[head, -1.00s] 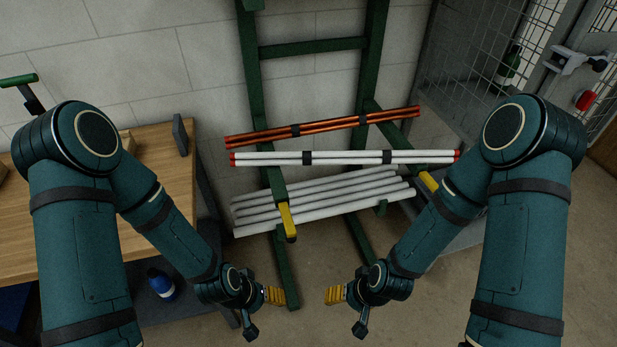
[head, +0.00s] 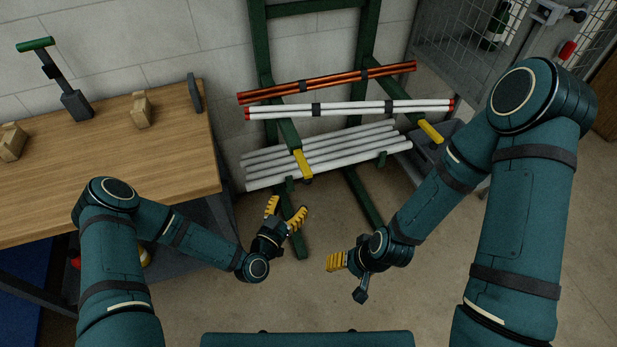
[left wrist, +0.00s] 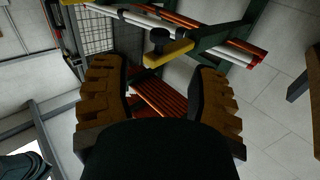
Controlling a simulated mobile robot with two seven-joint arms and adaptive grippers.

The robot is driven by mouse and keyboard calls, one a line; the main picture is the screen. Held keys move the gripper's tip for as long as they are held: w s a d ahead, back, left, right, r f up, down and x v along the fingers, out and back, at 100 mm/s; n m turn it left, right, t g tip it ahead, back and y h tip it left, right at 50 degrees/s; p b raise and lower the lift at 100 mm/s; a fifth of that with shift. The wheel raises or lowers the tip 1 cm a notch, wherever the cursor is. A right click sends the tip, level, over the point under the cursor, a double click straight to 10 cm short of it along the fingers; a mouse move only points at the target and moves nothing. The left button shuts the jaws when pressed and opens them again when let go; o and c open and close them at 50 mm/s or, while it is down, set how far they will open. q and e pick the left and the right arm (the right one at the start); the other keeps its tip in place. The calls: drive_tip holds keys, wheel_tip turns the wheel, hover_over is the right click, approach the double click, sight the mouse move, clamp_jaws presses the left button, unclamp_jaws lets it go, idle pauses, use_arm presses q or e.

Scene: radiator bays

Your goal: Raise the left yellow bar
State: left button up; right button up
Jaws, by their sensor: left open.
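The left yellow bar (head: 303,164) sits at the front end of a green rack arm, in front of the grey pipes. In the left wrist view the yellow bar (left wrist: 168,54) lies across the view beyond my fingers, with a dark knob (left wrist: 158,40) beside it. My left gripper (head: 286,211) is open and empty, below and slightly left of the bar, fingers pointing up at the rack. It is apart from the bar. My right gripper (head: 337,262) is farther right and lower, over the floor; its finger gap is not clear. A second yellow bar (head: 430,131) is at the right.
The green rack (head: 258,50) holds copper pipes (head: 330,82), white red-ended pipes (head: 350,109) and grey pipes (head: 325,155). A wooden bench (head: 100,185) stands at the left, a mesh cage (head: 450,50) at the right. The floor before the rack is clear.

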sight(310, 176)
use_arm(q)
drive_tip(key=b+x, duration=0.1)
drive_tip(key=x, duration=1.1)
drive_tip(key=shift+w+b, duration=0.15)
drive_tip(key=shift+b, duration=0.15)
clamp_jaws()
drive_tip(key=shift+f, duration=0.1)
